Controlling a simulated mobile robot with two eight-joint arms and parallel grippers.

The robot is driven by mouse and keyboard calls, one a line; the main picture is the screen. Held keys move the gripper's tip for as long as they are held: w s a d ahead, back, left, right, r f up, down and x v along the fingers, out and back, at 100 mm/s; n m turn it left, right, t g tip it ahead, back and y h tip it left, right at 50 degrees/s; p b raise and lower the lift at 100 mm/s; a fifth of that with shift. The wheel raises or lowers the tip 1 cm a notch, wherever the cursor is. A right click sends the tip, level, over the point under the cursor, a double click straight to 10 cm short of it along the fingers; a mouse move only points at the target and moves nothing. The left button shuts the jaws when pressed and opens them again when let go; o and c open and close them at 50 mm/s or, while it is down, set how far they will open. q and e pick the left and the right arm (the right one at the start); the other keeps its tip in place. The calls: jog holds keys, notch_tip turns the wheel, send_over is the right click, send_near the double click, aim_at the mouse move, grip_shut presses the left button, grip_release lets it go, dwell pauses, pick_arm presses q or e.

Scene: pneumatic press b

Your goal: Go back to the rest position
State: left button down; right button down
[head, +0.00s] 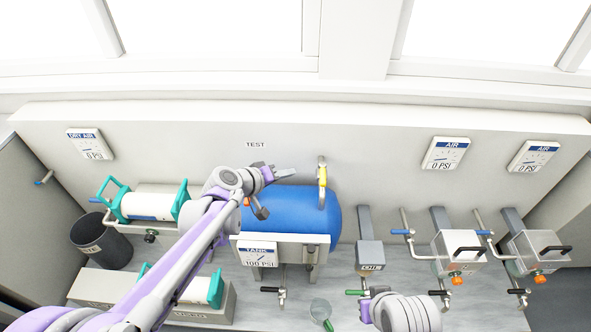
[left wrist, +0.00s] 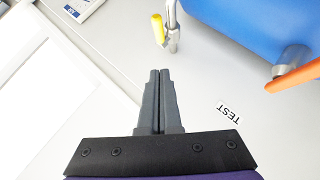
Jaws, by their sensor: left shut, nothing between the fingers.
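My left gripper (head: 284,173) is raised in front of the back panel, above the left part of the blue tank (head: 292,212). Its fingers (left wrist: 158,85) are shut together and empty in the left wrist view. The yellow-handled valve (head: 322,178) stands on the tank to the right of the gripper, apart from it. That yellow handle also shows in the left wrist view (left wrist: 158,28), beyond the fingertips. My right arm (head: 405,313) shows at the bottom edge, in front of the oil unit; its fingers are too unclear to tell.
The TANK gauge (head: 258,255) reads 100 PSI. Two press units with black handles (head: 465,250) stand at right. A dark bin (head: 100,245) and teal-handled cylinder (head: 150,205) stand at left.

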pick_arm(q)
jog(key=shift+v, duration=0.75)
pick_arm(e)
jog(key=shift+r, duration=0.1)
